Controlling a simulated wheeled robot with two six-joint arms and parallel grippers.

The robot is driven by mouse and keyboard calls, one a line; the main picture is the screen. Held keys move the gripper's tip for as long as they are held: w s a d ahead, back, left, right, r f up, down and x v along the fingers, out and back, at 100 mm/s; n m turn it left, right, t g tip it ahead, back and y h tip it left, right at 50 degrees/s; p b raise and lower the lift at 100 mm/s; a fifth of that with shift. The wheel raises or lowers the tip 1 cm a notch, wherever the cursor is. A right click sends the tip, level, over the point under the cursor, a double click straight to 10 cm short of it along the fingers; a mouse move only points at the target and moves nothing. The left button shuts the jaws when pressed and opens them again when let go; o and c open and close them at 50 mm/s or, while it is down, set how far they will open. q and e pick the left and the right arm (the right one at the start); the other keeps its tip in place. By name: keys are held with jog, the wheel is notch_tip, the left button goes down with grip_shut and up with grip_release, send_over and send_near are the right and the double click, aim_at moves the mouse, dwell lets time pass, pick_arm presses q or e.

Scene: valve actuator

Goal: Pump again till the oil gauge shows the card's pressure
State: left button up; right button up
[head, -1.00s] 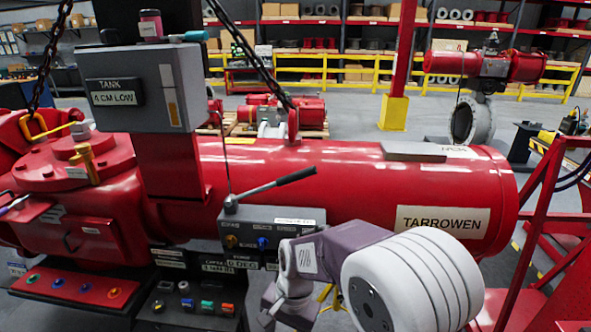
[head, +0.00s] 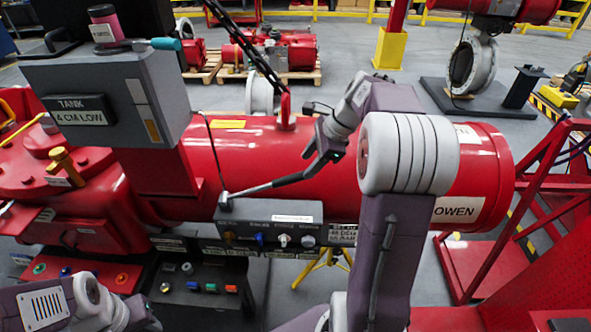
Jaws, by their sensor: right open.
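The hand pump lever (head: 250,190) rises at a shallow angle to the right from a dark pump block (head: 265,222) in front of the red cylinder. Its dark grip end is at my right gripper (head: 318,152), which is open around or beside it; I cannot tell whether they touch. A small white card (head: 343,234) on the block's right end carries lettering too small to read surely. No oil gauge dial can be made out. My left arm shows at the lower left, with its gripper (head: 128,312) cut by the bottom edge, jaws unclear.
A grey tank box (head: 105,100) labelled "4 CM LOW" stands left, with a pink-and-black container (head: 105,25) on top. The large red cylinder (head: 390,150) lies behind the block. A red stand (head: 490,220) is at right. A button panel (head: 195,285) sits below.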

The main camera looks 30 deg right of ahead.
aim_at(297, 174)
jog(key=x, duration=0.6)
jog(key=w+d+p+x, duration=0.1)
jog(key=x, duration=0.2)
jog(key=shift+w+r, duration=0.1)
jog(key=shift+r, duration=0.05)
jog(key=shift+a+f, duration=0.4)
jog(key=shift+f, duration=0.1)
jog(key=shift+d+f, duration=0.1)
jog(key=shift+c, duration=0.3)
jog(key=shift+w, duration=0.1)
grip_shut()
pick_arm(q)
jog(key=shift+w+d+r, duration=0.25)
jog(key=shift+w, duration=0.4)
